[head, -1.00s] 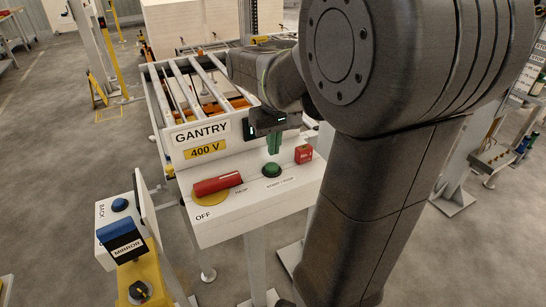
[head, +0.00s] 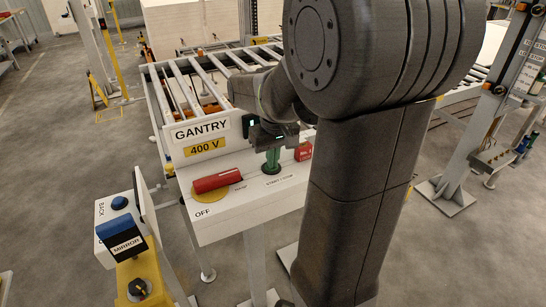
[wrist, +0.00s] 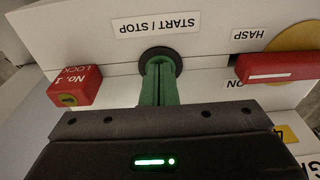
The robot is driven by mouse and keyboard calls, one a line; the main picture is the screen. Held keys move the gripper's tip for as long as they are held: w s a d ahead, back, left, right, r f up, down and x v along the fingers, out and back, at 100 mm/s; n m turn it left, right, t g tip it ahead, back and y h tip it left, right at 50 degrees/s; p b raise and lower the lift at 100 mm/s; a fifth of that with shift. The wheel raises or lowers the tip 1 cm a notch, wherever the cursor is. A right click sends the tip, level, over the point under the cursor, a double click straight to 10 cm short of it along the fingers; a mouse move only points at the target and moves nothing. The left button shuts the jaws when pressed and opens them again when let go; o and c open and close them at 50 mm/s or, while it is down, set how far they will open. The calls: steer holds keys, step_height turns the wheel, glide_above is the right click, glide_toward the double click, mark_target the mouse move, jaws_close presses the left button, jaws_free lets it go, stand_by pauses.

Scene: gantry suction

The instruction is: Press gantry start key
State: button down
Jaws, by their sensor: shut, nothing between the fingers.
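The start/stop key is a round green button in a dark ring (wrist: 161,56) on the white gantry panel, below the START / STOP label (wrist: 157,25) in the wrist view. My gripper (head: 271,166) has green fingers, shut together, with their tips over the button in the head view. In the wrist view the fingertips (wrist: 159,68) lie inside the dark ring and appear to touch the button; they hide most of it. How far it is pressed in cannot be told.
A red rotary handle (head: 217,180) on a yellow disc sits left of the button, near OFF. A red lock (head: 303,151) is close on the right. The GANTRY 400 V sign (head: 201,138) stands behind, and a blue-topped MIRROR post (head: 122,236) is at lower left.

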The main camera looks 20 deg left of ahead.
steer(key=shift+s+d+f, duration=0.1)
steer(key=shift+s+f, duration=0.1)
steer(key=shift+f, duration=0.5)
steer(key=shift+r, duration=0.1)
step_height(320, 180, up, 6)
steer(key=p, duration=0.4)
steer(key=shift+d+f+p, duration=0.1)
steer(key=shift+f+p, duration=0.1)
steer(key=shift+p, duration=0.15)
step_height(320, 180, up, 9)
steer(key=b, duration=0.1)
steer(key=shift+s+d+r, duration=0.15)
steer(key=shift+d, duration=0.2)
stand_by(0.4)
